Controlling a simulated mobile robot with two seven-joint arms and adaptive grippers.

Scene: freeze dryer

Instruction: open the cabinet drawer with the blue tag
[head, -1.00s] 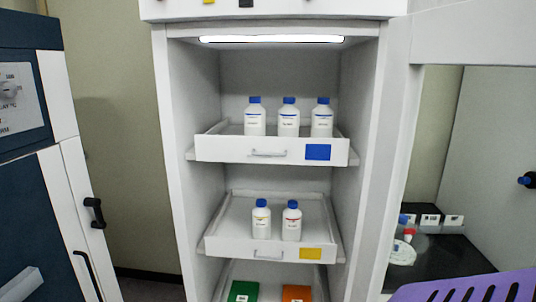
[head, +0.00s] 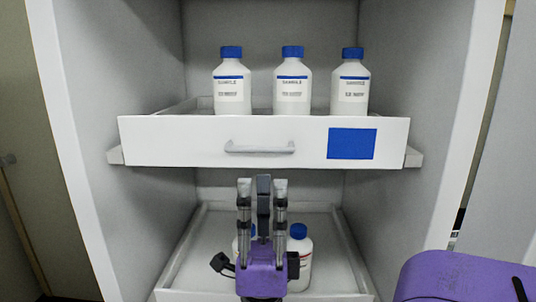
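The white drawer with the blue tag (head: 140,142) spans the cabinet at mid-height in the head view. Its blue tag (head: 352,143) is on the right of the front, and its grey bar handle (head: 259,147) is near the middle. My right gripper (head: 262,184) is just below the handle, its fingers pointing up in the picture towards it. A narrow gap shows between fingertips and handle, so they look apart. I see the gripper from behind, with nothing visible in it; how far its fingers are spread is unclear. My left gripper is out of view.
Three white bottles with blue caps (head: 292,85) stand upright in the blue-tag drawer. A lower tray (head: 183,255) holds bottles (head: 300,255), partly hidden by my gripper. Cabinet side walls (head: 100,215) rise close on both sides. My purple arm part fills the lower right.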

